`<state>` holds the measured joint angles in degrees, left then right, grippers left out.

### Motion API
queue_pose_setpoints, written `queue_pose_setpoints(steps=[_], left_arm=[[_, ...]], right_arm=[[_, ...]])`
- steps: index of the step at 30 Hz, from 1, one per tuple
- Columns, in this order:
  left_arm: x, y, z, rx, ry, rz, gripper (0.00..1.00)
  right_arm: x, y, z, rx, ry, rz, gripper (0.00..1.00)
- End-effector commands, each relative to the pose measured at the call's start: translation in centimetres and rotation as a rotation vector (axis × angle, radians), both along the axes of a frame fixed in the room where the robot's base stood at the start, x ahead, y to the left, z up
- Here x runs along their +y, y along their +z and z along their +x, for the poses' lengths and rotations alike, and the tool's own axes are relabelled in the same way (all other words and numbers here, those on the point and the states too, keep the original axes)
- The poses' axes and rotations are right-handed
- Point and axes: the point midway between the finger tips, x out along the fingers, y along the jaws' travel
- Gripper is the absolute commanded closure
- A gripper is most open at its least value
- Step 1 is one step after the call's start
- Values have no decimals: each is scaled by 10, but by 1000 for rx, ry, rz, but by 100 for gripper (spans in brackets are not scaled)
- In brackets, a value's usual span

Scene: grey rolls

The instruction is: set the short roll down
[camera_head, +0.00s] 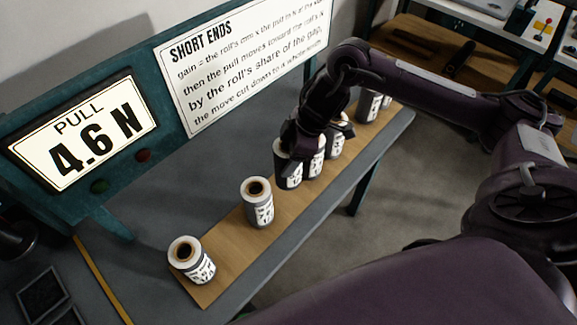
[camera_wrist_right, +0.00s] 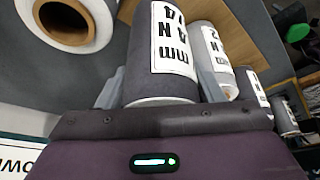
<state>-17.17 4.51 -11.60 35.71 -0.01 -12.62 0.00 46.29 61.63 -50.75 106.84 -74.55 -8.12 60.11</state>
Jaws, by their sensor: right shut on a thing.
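My right gripper (camera_head: 298,147) is shut on a grey roll (camera_head: 288,175) with a white printed label, at the middle of the wooden strip. In the right wrist view this held roll (camera_wrist_right: 128,55) stands between the fingers, its label showing "N" and "mm". The gripper covers its top in the head view. I cannot tell whether its base touches the strip. My left gripper is not in view.
Rolls (camera_head: 258,202) and (camera_head: 190,260) stand apart toward the near end of the wooden strip (camera_head: 222,258). Several rolls (camera_head: 316,158) stand close beyond the held one. A display (camera_head: 85,132) reads "PULL 4.6 N"; a sign (camera_head: 240,62) is headed "SHORT ENDS".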

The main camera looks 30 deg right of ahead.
Motion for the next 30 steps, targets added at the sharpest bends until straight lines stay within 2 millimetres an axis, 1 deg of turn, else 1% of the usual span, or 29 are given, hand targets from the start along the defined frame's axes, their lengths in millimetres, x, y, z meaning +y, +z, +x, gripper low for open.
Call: queue_pose_setpoints(steps=[5,9,12,15,24,25,29,30], left_arm=[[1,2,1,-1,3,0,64],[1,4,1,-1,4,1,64],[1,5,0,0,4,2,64],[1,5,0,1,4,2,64],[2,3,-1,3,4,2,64],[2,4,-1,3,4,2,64],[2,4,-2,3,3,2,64],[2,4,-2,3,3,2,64]], right_arm=[[0,-14,0,1,-1,1,66],[0,-36,0,3,-2,1,66],[0,-48,0,1,-1,1,66],[0,-51,0,-1,0,0,66],[0,-54,0,-1,0,0,66],[0,-54,0,-1,0,0,37],[0,-54,0,-1,0,0,19],[0,-54,0,-1,0,0,17]])
